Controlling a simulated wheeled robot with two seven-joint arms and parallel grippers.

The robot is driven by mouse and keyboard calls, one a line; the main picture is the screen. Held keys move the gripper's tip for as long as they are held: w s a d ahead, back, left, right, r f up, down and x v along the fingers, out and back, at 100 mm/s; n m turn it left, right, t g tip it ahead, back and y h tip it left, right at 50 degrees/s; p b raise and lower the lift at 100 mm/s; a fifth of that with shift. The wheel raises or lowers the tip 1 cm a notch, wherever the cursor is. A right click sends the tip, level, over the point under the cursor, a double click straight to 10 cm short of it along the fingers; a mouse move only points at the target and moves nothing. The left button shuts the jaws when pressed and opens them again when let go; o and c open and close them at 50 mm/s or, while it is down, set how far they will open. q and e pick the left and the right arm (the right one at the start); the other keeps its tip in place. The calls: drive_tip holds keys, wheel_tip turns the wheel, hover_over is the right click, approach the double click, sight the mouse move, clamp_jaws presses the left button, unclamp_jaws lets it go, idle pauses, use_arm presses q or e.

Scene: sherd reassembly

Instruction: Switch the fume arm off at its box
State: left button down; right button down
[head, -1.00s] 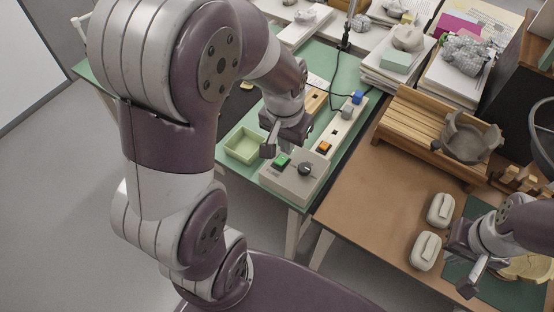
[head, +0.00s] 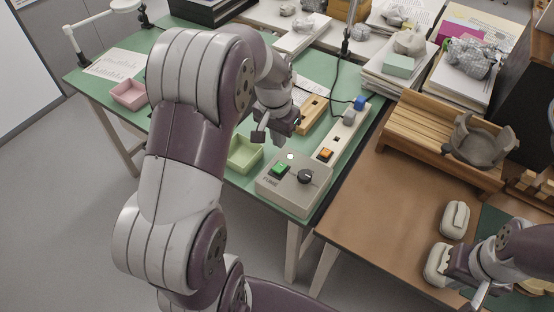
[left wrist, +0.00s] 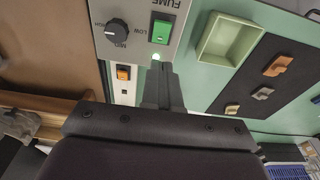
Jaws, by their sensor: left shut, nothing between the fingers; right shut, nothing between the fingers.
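The fume box (head: 270,187) is a grey box on the green bench, with a green rocker switch (head: 281,168), a black knob (head: 305,177) and a lit pale lamp (head: 290,156). In the left wrist view, the green switch (left wrist: 161,31) is by the word LOW, the knob (left wrist: 117,31) is beside it, and the lamp (left wrist: 156,57) glows. My left gripper (head: 260,136) is shut and empty, above the bench just behind the box; its fingers (left wrist: 163,80) point toward the lamp end. My right gripper (head: 478,296) is shut at the lower right, partly cut off.
A pale green tray (head: 244,154) lies left of the box. A white strip with an orange switch (head: 325,154) runs behind its right side. A wooden rack (head: 428,127) and two white rounded objects (head: 455,220) are on the brown table.

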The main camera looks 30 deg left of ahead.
use_arm(q)
hover_over(278, 168)
wheel_tip(278, 168, down, 6)
drive_tip(key=shift+w+f, duration=0.1)
drive_tip(key=shift+f, duration=0.15)
drive_tip(key=shift+s+f, duration=0.3)
drive_tip(key=shift+f, duration=0.45)
